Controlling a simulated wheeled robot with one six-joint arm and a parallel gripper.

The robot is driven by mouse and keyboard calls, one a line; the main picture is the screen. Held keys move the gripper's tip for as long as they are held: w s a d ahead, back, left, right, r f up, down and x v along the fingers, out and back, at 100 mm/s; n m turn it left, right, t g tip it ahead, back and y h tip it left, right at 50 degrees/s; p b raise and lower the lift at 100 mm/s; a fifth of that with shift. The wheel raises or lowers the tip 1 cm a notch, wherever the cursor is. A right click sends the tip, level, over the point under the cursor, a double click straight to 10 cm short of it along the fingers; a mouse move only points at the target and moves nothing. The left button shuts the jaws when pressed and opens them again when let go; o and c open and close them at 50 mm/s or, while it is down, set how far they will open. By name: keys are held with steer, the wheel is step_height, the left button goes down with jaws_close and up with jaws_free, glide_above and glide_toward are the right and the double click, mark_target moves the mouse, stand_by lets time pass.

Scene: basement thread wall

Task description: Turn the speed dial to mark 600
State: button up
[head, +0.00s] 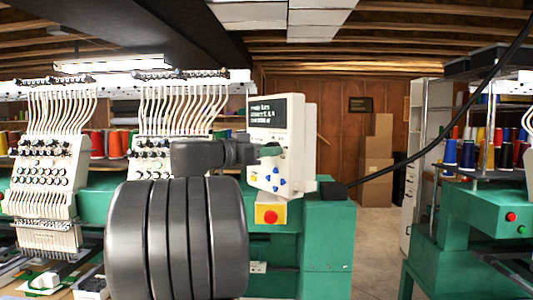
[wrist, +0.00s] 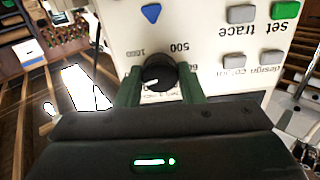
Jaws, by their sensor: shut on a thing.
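The speed dial (wrist: 158,72) is a small black round knob with a white pointer mark, on the white control panel (wrist: 215,55). In the wrist view the panel's lettering is upside down. The white pointer sits at the knob's lower left. The number 500 stands above right of the knob, and another number, partly legible, above left. A number starting with 6 is partly hidden by the right finger. My gripper (wrist: 160,88) is shut on the dial, one green finger on each side. In the head view, my gripper (head: 270,150) is at the panel (head: 295,130) and the dial cannot be made out.
The panel carries a lit screen (head: 275,113) and blue buttons (head: 270,178). A red stop button (head: 270,216) on yellow sits below. Embroidery heads with thread cones stand to the left. A black cable (head: 430,145) runs to the right. Open floor (head: 378,240) lies between the machines.

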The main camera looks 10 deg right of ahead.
steer(key=shift+n+p, duration=4.85)
steer(key=shift+n, duration=10.65)
steer(key=o, duration=1)
